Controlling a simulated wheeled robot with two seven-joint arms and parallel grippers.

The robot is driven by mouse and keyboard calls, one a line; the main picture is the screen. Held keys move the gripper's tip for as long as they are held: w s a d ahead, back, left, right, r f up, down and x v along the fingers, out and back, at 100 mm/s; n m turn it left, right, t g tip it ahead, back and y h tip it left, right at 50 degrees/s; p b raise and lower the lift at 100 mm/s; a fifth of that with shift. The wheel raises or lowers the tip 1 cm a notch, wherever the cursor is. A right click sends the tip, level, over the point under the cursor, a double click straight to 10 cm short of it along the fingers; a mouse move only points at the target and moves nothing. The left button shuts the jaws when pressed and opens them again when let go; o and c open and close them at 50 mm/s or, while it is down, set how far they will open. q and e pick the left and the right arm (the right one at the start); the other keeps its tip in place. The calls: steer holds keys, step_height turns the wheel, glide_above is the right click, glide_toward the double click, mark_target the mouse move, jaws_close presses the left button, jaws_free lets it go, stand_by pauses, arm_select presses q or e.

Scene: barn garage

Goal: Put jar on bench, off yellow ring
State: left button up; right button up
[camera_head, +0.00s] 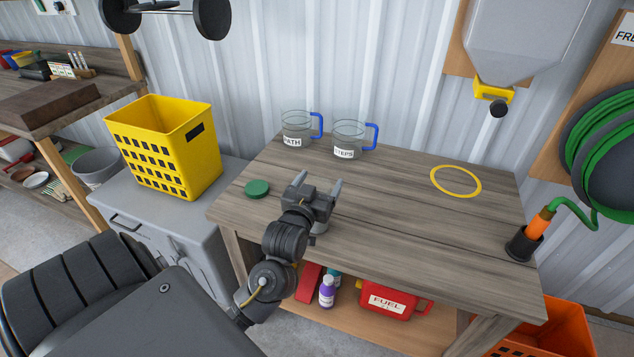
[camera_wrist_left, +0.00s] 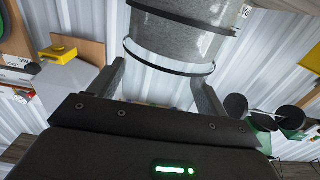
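The jar (camera_head: 320,228) is mostly hidden behind and below my left gripper in the head view; only a pale bit shows, near the bench's front edge. In the left wrist view the clear jar (camera_wrist_left: 180,40) with grey contents, dark bands and a partly cut-off label lies just past the fingertips. My left gripper (camera_head: 319,184) is open over the bench, its fingers apart near the jar's end; I see no clear grip. The yellow ring (camera_head: 455,181) lies empty on the right of the wooden bench (camera_head: 400,215). My right gripper is out of view.
Two clear mugs with blue handles (camera_head: 297,128) (camera_head: 348,140) stand at the back of the bench. A green disc (camera_head: 257,188) lies at the left. A hopper (camera_head: 520,40) hangs above the back right. A holder (camera_head: 522,244) with an orange-handled tool sits at the right edge.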

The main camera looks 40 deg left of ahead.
arm_select(q)
steer(key=shift+f, duration=0.3)
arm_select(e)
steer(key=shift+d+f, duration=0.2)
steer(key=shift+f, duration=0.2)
arm_select(q)
steer(key=shift+r, duration=0.1)
steer(key=v, duration=1.2)
steer(key=shift+d+p, duration=0.2)
steer(key=shift+p, duration=0.2)
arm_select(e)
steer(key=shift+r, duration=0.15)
arm_select(q)
steer(key=shift+w+r, duration=0.15)
